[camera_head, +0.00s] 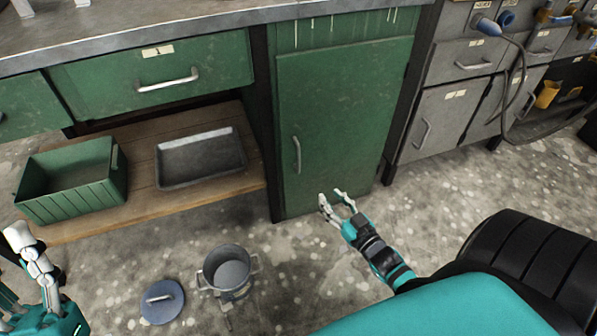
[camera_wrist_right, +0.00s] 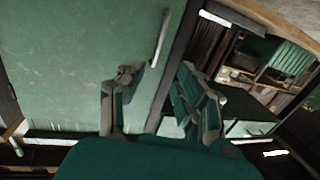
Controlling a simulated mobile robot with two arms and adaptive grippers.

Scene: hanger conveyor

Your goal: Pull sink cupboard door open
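The green cupboard door (camera_head: 345,120) stands upright under the counter and looks shut. Its pale vertical bar handle (camera_head: 297,155) is near the door's left edge. My right gripper (camera_head: 336,200) is open and empty, in front of the door's lower part, below and to the right of the handle. In the right wrist view, the two fingers (camera_wrist_right: 164,78) are apart, with the door (camera_wrist_right: 75,60) behind and the handle (camera_wrist_right: 161,38) beyond the fingertips, not touched. My left gripper (camera_head: 20,236) is at the lower left edge, away from the door; its opening is unclear.
A pot (camera_head: 226,268) and a blue lid (camera_head: 162,301) are on the floor at the lower left. A green crate (camera_head: 75,180) and a dark tray (camera_head: 200,157) sit on the wooden shelf. Grey cabinets (camera_head: 435,120) stand right of the door.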

